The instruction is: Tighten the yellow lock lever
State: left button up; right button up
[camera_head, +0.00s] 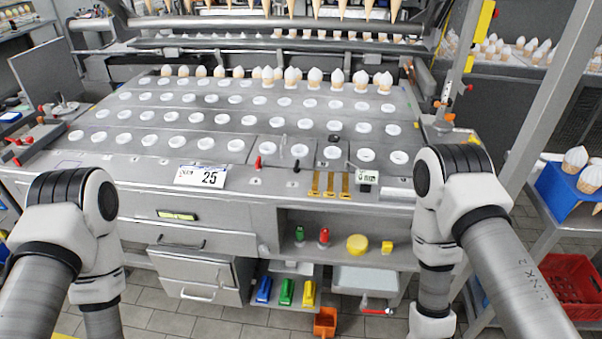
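No single part can be told for sure as the yellow lock lever. Three upright gold-yellow strips (331,184) stand side by side at the front edge of the machine's table (225,152), right of the middle. A yellow box-like part (481,35) sits on the grey post at the upper right. An orange and grey fitting (441,112) stands at the table's right side. Both my arms come in from the lower corners, bend at the elbow and run down out of the picture. Neither gripper shows, and nothing is seen touching these parts.
White-topped cones (290,77) stand in a row at the table's back, behind rows of white-rimmed holes. A shelf below holds a yellow round piece (357,244) and a red bottle (324,237). A red crate (570,283) is at right. Tiled floor shows below.

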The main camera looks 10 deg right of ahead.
aim_at(472, 138)
jog(key=z, duration=1.25)
jog(key=i+l+z, duration=0.15)
